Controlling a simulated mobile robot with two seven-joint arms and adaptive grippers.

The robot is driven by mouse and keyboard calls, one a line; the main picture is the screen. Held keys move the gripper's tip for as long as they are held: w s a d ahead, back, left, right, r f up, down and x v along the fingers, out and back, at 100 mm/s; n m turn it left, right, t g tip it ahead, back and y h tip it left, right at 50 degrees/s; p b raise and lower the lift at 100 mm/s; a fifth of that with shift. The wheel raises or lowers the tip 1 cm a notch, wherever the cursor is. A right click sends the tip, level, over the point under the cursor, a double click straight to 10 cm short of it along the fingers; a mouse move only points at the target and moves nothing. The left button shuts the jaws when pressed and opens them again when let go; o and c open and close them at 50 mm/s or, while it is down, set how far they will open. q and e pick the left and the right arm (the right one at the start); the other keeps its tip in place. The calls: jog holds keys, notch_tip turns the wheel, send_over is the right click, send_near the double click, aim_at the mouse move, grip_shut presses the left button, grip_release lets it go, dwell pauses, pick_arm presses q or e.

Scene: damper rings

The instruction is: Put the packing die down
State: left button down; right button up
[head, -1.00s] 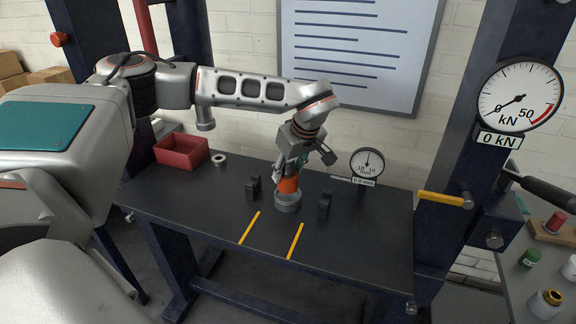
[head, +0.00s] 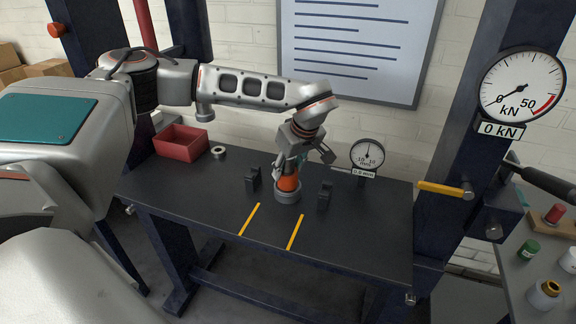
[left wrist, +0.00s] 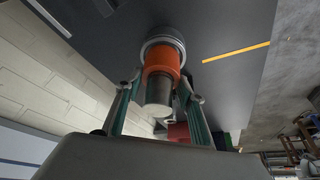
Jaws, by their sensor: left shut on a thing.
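The packing die (head: 288,184), which I take to be the orange sleeve with a grey metal top, stands upright on the bench between two black blocks. In the left wrist view its orange part (left wrist: 162,60) meets a grey round base (left wrist: 163,36). The same grey base (head: 288,197) sits on the bench in the head view. I cannot tell whether the die rests on it or inside it. My left gripper (head: 291,168) comes from above and is shut on the die. Its fingers (left wrist: 157,88) lie on either side of the metal top. My right gripper is not in view.
Black blocks stand left (head: 253,180) and right (head: 325,196) of the die. A dial gauge (head: 367,155) is behind right. A red bin (head: 181,143) and a metal ring (head: 218,152) are at the back left. Yellow strips (head: 295,232) mark the clear front bench.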

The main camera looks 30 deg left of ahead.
pick_arm(q)
jog(key=shift+f, duration=0.3)
dwell(0.6)
jog(key=c, duration=1.2)
grip_release()
jog(key=shift+s+f, duration=0.1)
jog(key=shift+f, duration=0.05)
jog(key=v, duration=1.2)
grip_shut()
